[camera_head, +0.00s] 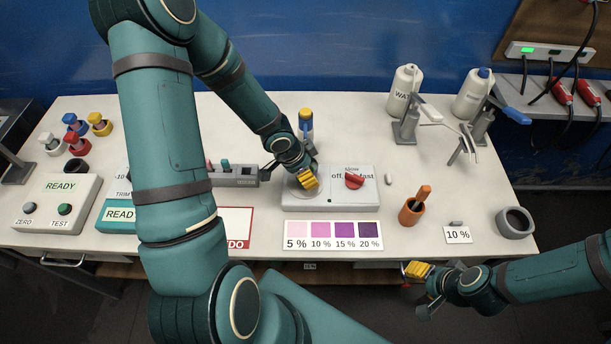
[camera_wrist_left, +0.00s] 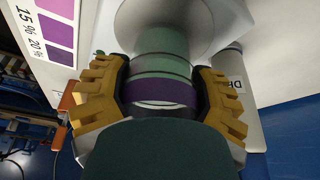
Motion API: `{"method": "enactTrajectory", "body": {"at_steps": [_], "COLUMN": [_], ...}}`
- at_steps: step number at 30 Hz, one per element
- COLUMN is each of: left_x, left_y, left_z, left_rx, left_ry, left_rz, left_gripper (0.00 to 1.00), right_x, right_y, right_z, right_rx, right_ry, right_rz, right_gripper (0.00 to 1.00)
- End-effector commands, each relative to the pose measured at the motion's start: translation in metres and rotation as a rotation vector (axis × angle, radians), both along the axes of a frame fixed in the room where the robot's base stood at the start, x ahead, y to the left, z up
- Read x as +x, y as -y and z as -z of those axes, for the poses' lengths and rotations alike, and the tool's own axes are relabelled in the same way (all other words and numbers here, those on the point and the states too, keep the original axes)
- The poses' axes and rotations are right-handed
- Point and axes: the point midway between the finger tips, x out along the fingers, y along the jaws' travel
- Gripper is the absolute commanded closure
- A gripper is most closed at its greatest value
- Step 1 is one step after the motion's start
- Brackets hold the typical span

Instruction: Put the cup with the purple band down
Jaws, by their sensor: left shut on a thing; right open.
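The cup with the purple band (camera_wrist_left: 160,92) sits between the yellow finger pads of my left gripper (camera_wrist_left: 164,98) in the left wrist view. Its body looks greenish and clear. My left gripper (camera_head: 304,181) is shut on it, over the round plate of the white stirrer (camera_head: 335,201) in the head view. There the gripper hides most or all of the cup. I cannot tell whether the cup touches the plate. My right gripper (camera_head: 415,287) is open and empty, off the table's front edge at the right.
A red knob (camera_head: 354,181) is on the stirrer's right half. A purple colour card (camera_head: 333,235) lies in front. A grey rack (camera_head: 236,176) is left, and a yellow-capped bottle (camera_head: 306,123) stands behind. An orange holder (camera_head: 411,211) and grey bowl (camera_head: 515,222) stand right.

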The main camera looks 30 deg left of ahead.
Motion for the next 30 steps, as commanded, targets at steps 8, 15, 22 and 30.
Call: {"method": "enactTrajectory", "body": {"at_steps": [8,15,22,30], "left_x": [0.0005,0.0001,0.0001,-0.0005], "left_y": [-0.0004,-0.0005,-0.0006,-0.0011], "left_z": [0.0053,0.0083,0.0078,0.0022], "left_rx": [0.000,0.000,0.000,0.000], "left_ry": [0.003,0.001,0.001,0.001], "left_rz": [-0.001,0.000,0.000,-0.002], "left_gripper": [0.81,0.25,0.01,0.01], "right_x": [0.0008,0.0009,0.0010,0.0008], "right_y": [-0.0005,-0.0006,-0.0005,-0.0002], "right_z": [0.0041,0.0072,0.0067,0.0012], "right_rx": [-0.001,-0.001,-0.001,0.000], "right_ry": [0.002,0.002,0.002,0.002], "right_rz": [0.000,0.000,0.000,0.000], "right_gripper": [0.47,0.47,0.47,0.47]}}
